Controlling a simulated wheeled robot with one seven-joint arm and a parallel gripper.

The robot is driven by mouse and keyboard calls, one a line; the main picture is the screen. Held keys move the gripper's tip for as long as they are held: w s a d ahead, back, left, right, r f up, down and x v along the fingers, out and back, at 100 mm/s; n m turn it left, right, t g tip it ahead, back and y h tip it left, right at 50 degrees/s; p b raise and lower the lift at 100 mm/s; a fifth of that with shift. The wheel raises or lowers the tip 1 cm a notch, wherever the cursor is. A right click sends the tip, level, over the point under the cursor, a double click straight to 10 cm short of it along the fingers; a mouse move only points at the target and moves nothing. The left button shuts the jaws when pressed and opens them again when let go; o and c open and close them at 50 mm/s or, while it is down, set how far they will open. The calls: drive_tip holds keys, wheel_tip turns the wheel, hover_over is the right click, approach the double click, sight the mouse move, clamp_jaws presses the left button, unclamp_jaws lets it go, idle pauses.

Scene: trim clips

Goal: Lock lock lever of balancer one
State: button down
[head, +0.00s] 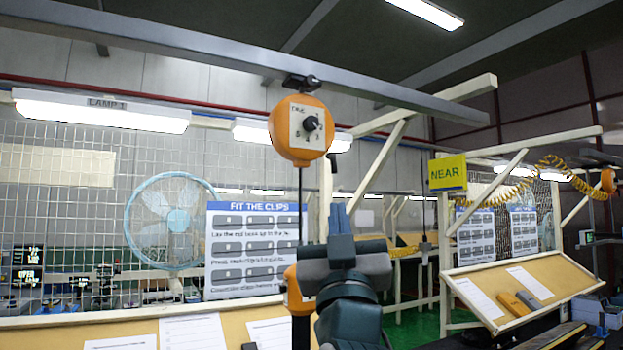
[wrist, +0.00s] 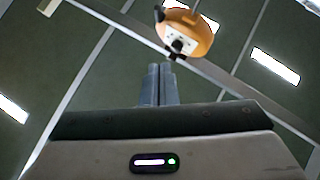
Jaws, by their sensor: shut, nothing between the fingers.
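An orange balancer (head: 286,148) hangs from the overhead rail in the head view, with a white face plate and a dark knob or lever (head: 310,124) on it. The marks on the plate are too small to read surely. A dark cable runs straight down from it. My gripper (head: 339,218) is below the balancer, pointing up, fingers shut and empty. In the wrist view the balancer (wrist: 190,30) is beyond and above the shut fingertips (wrist: 160,70), with its dark lever (wrist: 176,47) facing them. The fingers appear apart from the lever.
A grey overhead rail (head: 200,52) crosses the view. An orange tool (head: 296,292) hangs beside my arm, partly hidden. A "FIT THE CLIPS" board (head: 240,250), a fan (head: 165,222) and a mesh fence stand behind. A yellow NEAR sign (head: 448,173) is at right.

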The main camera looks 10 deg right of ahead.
drive_tip(key=p, duration=0.5)
approach(332, 163)
wheel_tip(332, 163, up, 4)
drive_tip(key=shift+w+d+r+p, duration=0.1)
drive_tip(key=shift+w+r+p, duration=0.05)
drive_tip(key=shift+w+p, duration=0.45)
drive_tip(key=shift+w+d+r+p, duration=0.15)
drive_tip(key=shift+w+p, duration=0.4)
drive_tip(key=shift+w, duration=0.1)
drive_tip(key=shift+w+d+f, duration=0.1)
drive_tip(key=shift+w+d, duration=0.1)
drive_tip(key=shift+w, duration=0.35)
drive_tip(key=shift+f+n+y+b, duration=0.2)
drive_tip(key=shift+n+y+b, duration=0.3)
